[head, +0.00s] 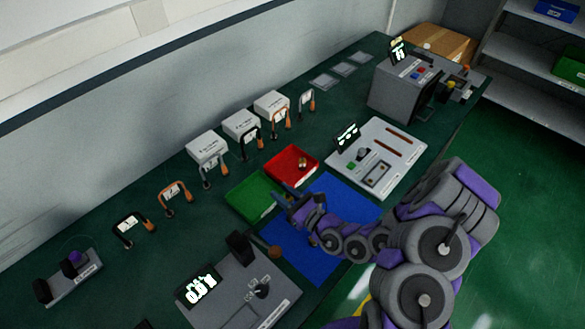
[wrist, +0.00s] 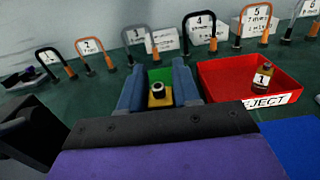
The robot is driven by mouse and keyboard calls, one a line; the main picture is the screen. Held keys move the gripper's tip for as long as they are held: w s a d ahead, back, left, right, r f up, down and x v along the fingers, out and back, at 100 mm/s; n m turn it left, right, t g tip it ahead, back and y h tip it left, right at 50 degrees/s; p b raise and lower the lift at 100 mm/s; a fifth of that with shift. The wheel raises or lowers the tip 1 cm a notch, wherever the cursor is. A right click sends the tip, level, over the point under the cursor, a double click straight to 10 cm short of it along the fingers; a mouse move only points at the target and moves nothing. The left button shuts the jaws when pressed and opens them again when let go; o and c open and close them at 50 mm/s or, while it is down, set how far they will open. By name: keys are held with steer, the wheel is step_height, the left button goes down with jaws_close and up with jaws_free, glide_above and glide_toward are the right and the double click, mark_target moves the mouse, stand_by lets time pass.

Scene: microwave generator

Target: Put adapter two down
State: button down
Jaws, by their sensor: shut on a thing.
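The number on this adapter does not show. The green tray (wrist: 160,74) is behind the fingers in the wrist view. In the head view my gripper (head: 283,199) is at the right side of the green tray (head: 245,202), and the held adapter cannot be made out there. Another adapter (wrist: 263,78), labelled 1, stands in the red tray (wrist: 225,75), whose label is partly hidden and reads "EJECT".
A blue mat (head: 312,262) lies right of the trays, partly under my arm. Several numbered stands with arched handles and white boxes (head: 207,147) line the back. A grey device with a display (head: 245,290) is at the front. A light panel (head: 377,157) lies beyond the mat.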

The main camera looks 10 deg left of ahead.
steer(key=w+b, duration=0.1)
steer(key=w, duration=0.3)
steer(key=w+f, duration=0.1)
steer(key=w, duration=0.4)
steer(key=w+b, duration=0.1)
steer(key=w, duration=0.4)
steer(key=shift+f+b, duration=0.2)
steer(key=shift+b, duration=0.1)
steer(key=shift+w, duration=0.35)
steer(key=shift+w+a+f, duration=0.1)
steer(key=shift+w+a, duration=0.05)
steer(key=shift+w, duration=0.1)
steer(key=f, duration=0.1)
steer(key=f+b, duration=0.1)
steer(key=f, duration=0.1)
steer(key=shift+a+f, duration=0.3)
steer(key=shift+f, duration=0.05)
steer(key=shift+d+r, duration=0.2)
steer(key=shift+d, duration=0.05)
steer(key=shift+f, duration=0.1)
steer(key=shift+s+f+b, duration=0.1)
steer(key=shift+f+b, duration=0.2)
steer(key=shift+f, duration=0.2)
